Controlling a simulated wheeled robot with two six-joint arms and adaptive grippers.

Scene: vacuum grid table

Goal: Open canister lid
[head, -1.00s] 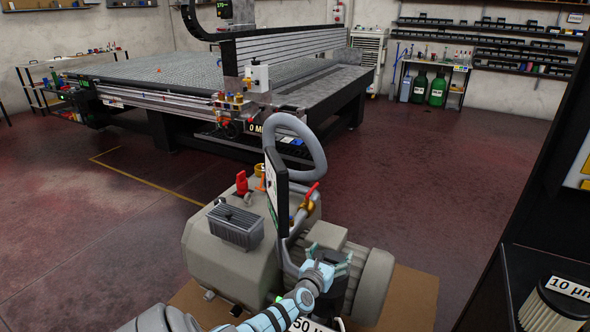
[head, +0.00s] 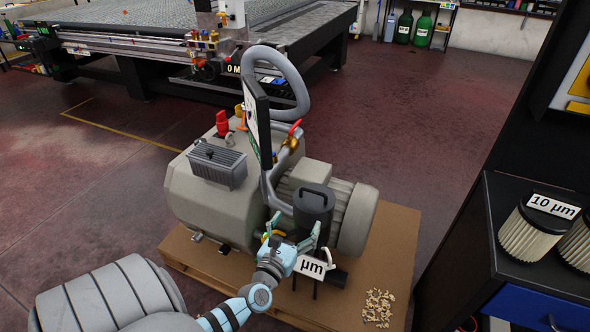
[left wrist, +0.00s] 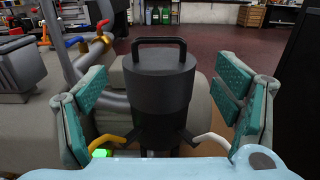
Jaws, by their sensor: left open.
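The dark canister (head: 313,212) stands upright beside the grey pump, with a flat lid (head: 314,192) and a bar handle on top. In the left wrist view the canister (left wrist: 158,100) is centred, its lid handle (left wrist: 158,42) uppermost. In the left wrist view the fingers of the left gripper (left wrist: 160,103) show gaps to the canister. A label hides part of the canister's lower front. My right gripper is not in view.
The grey pump (head: 215,205) and its ribbed motor stand on a brown pallet (head: 390,250). A grey hose (head: 300,88) and a dark panel rise near the canister. Small tan pieces (head: 378,306) lie on the pallet. Filters (head: 530,235) stand on a dark cabinet at right.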

